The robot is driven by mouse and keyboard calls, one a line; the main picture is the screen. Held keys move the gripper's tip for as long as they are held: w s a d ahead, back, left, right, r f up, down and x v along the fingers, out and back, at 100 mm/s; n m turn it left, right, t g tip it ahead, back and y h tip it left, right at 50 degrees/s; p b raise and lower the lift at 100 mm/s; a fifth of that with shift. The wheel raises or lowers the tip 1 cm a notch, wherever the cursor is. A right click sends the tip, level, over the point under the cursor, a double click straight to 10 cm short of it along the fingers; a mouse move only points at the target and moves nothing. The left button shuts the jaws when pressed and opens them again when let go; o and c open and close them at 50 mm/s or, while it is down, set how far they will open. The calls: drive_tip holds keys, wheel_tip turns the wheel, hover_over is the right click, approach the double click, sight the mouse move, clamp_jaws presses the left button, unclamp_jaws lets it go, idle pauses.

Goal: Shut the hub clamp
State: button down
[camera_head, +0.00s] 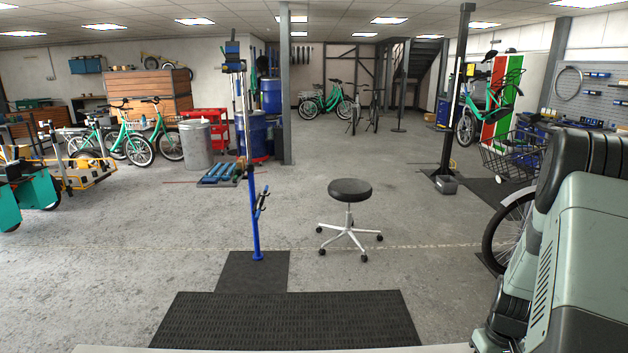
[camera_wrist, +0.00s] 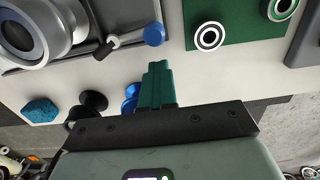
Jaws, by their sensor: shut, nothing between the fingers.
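My gripper (camera_wrist: 157,66) shows in the wrist view with its green fingers shut together and nothing between them. At the upper left of that view a large silver round part (camera_wrist: 72,16) sits on a dark grey plate; it looks like the hub clamp. A short lever with a dark grip and a blue round knob (camera_wrist: 154,34) reaches right from beside it. My fingertips are close below the knob, with a small gap visible in the picture. Whether the clamp is open cannot be told. The head view does not show the clamp or my fingers.
A green mat (camera_wrist: 236,22) with bearing-like rings lies right of the knob. A blue sponge-like block (camera_wrist: 41,111) and a black knobbed part (camera_wrist: 92,101) lie left of my fingers. In the head view, a stool (camera_head: 350,190) stands on open floor beyond a black mat (camera_head: 288,320).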

drive_tip(key=shift+w, duration=0.25)
drive_tip(key=shift+w+d, duration=0.1)
drive_tip(key=shift+w, duration=0.4)
drive_tip(key=shift+w, duration=0.1)
drive_tip(key=shift+w, duration=0.6)
drive_tip(key=shift+w, duration=0.1)
drive_tip(key=shift+w, duration=0.55)
drive_tip(key=shift+w+d, duration=0.1)
drive_tip(key=shift+w, duration=0.55)
